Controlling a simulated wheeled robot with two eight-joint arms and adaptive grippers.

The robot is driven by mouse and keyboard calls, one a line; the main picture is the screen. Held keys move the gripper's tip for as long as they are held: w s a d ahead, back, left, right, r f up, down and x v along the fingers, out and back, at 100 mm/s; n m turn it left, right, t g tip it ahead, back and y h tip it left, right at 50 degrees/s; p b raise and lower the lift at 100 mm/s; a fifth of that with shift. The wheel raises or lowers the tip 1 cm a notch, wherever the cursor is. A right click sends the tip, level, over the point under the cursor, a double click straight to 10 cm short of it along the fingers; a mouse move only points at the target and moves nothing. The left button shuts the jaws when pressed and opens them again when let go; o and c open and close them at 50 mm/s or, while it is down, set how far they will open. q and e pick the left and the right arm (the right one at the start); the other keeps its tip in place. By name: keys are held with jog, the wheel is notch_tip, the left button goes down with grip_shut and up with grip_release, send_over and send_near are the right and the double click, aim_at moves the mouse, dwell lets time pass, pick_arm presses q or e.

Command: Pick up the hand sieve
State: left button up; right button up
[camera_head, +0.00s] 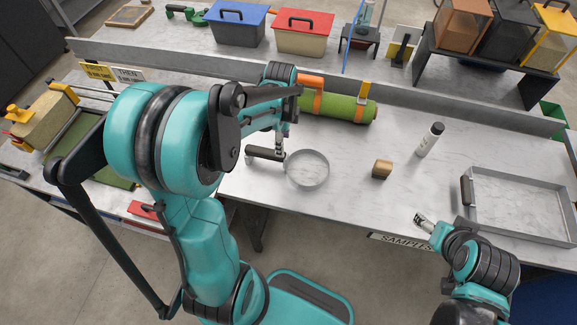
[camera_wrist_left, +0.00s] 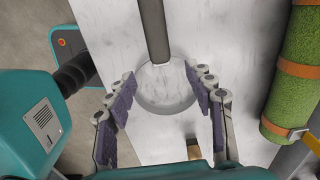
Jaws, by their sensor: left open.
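The hand sieve is a shallow round metal ring (camera_head: 307,169) with a dark handle (camera_head: 265,153) pointing left, lying on the grey bench. In the left wrist view its ring (camera_wrist_left: 146,98) shows between the spread fingers, with the handle (camera_wrist_left: 153,30) running to the top edge. My left gripper (camera_head: 282,137) is open and empty above the bench, close to the handle; its fingers (camera_wrist_left: 160,76) partly overlap the ring's edges in the wrist view. My right gripper (camera_head: 424,221) is near the bench's front edge, away from the sieve; its opening is too small to judge.
A strapped green turf roll (camera_head: 345,106) lies behind the sieve. A raised ledge (camera_head: 430,97) runs behind. Bare bench surrounds the sieve's right side.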

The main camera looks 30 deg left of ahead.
pick_arm(q)
jog(key=shift+f, duration=0.35)
jog(key=shift+m, duration=0.3)
jog(key=f+b, duration=0.1)
jog(key=f, duration=0.4)
jog(key=f+b, duration=0.1)
jog(key=f, duration=0.1)
jog(key=shift+a+f+b, duration=0.25)
jog(key=shift+f+b, duration=0.1)
grip_shut()
